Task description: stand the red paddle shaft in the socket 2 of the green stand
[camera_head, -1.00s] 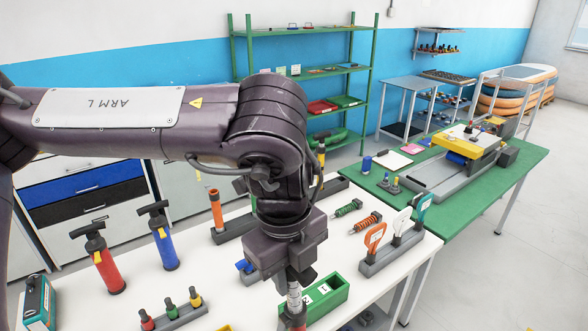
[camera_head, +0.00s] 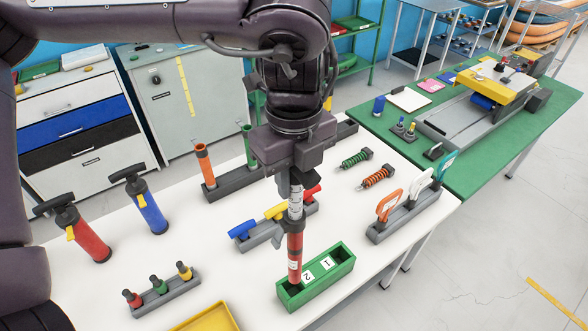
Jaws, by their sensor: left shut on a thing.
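The red paddle shaft (camera_head: 295,248) is upright, with a grey, marked upper part. My left gripper (camera_head: 296,186) is shut on its upper part. The green stand (camera_head: 335,278) is a long box on the white table, with labels 1 and 2 on it. The shaft's lower end is at the stand's near left end, beside label 2 (camera_head: 307,276). I cannot tell whether the tip is inside socket 2 or just over it. My right gripper is not in view.
Behind the shaft is a grey rack (camera_head: 262,234) with blue, yellow and red pieces. A rack of coloured handles (camera_head: 402,216) stands to the right. Two pumps, red (camera_head: 88,238) and blue (camera_head: 150,210), stand left. A yellow tray (camera_head: 208,320) lies in front.

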